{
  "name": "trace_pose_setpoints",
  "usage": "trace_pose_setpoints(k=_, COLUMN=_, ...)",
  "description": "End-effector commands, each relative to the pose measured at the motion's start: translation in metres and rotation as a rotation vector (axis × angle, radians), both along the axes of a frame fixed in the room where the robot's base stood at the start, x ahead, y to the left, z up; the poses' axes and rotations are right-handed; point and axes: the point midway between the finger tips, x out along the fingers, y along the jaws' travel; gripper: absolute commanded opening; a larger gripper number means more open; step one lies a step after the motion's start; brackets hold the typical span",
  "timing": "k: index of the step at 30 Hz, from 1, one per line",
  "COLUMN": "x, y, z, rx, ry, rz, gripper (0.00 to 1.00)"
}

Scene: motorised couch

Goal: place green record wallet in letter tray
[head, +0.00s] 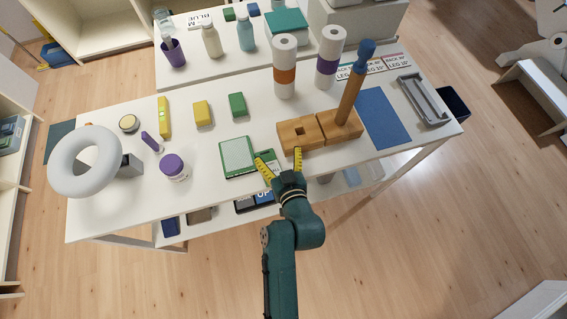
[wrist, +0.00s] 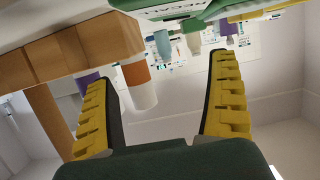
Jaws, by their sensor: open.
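A flat green item with a pale, lined face (head: 238,157), which looks like the green record wallet, lies near the front edge of the white table in the head view. More green shows just right of it, partly behind my gripper (head: 278,156). My gripper is open, its yellow fingers apart at the table's front edge, just right of the pale face. In the wrist view nothing is visible between the fingers of my gripper (wrist: 160,85); a green and white edge (wrist: 190,9) shows at the top. A grey open tray (head: 424,100), possibly the letter tray, lies at the table's right end.
Wooden blocks (head: 301,133) with a blue-topped post (head: 351,92) stand right of my gripper. A blue mat (head: 382,119) lies between them and the grey tray. Two paper rolls (head: 285,68) stand behind. A purple-lidded jar (head: 174,167) and white ring (head: 85,161) are left.

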Motion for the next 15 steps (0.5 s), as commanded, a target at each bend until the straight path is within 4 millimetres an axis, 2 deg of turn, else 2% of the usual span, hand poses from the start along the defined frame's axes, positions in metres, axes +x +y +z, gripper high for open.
trace_pose_setpoints(k=2, x=-0.011, y=-0.003, z=0.008, rx=0.0, ry=0.0, rz=-0.002, gripper=0.9)
trace_pose_setpoints(k=9, x=-0.07, y=-0.018, z=0.026, rx=0.001, ry=0.0, rz=-0.003, gripper=0.9)
trace_pose_setpoints(k=15, x=-0.103, y=-0.026, z=0.036, rx=0.001, ry=0.0, rz=-0.001, gripper=0.9)
